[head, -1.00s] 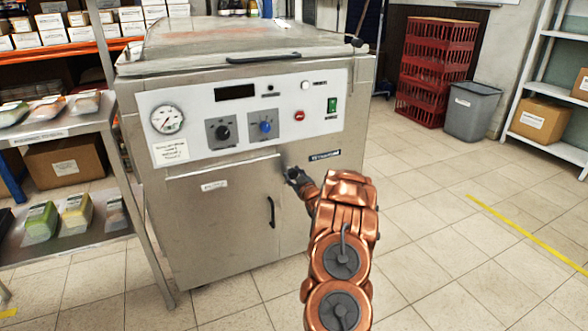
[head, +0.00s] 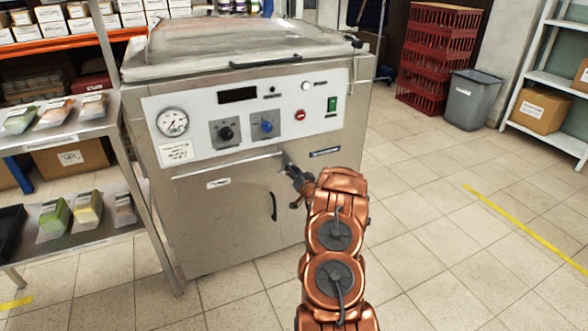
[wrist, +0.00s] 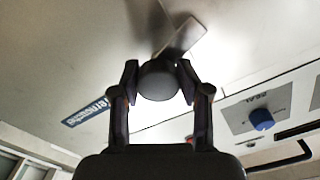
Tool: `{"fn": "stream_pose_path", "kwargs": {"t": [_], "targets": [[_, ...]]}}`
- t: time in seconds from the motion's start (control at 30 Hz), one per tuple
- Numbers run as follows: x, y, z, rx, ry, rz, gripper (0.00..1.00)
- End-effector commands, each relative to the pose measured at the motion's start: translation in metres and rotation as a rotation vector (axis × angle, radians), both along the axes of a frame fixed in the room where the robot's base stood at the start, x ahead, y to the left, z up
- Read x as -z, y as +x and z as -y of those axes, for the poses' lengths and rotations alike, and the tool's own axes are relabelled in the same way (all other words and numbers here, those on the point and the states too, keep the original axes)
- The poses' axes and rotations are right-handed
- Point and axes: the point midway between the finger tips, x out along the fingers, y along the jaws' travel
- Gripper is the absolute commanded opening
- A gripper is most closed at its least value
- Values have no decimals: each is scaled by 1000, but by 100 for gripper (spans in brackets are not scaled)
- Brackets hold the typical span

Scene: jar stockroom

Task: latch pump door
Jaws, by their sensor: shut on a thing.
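The pump cabinet is a steel machine with a gauge and control panel. Its front door (head: 225,222) has a dark vertical handle (head: 273,206) and looks closed, flush with the front. My gripper (head: 301,184) is at the door's upper right corner, in front of the cabinet. In the wrist view my gripper (wrist: 160,84) is shut on a dark round latch knob (wrist: 160,82), with one finger on each side. A flat metal latch plate (wrist: 186,37) shows behind the knob. In the head view my gripper mostly hides the latch, so its exact angle is unclear.
A steel shelf (head: 75,132) with packed trays stands close on the cabinet's left. A grey bin (head: 472,101), red crates (head: 437,55) and a white shelf (head: 562,81) are at the back right. The tiled floor to the right is clear.

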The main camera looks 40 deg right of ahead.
Motion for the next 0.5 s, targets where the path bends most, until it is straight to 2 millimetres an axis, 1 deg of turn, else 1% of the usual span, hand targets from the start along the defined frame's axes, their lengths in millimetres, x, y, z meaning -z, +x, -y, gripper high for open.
{"fn": "stream_pose_path", "kwargs": {"t": [0.03,0.3,0.5], "targets": [[-10,1,4,5,29,25,9],[-8,0,4,6,202,85,9],[-8,-1,5,6,277,111,9]]}}
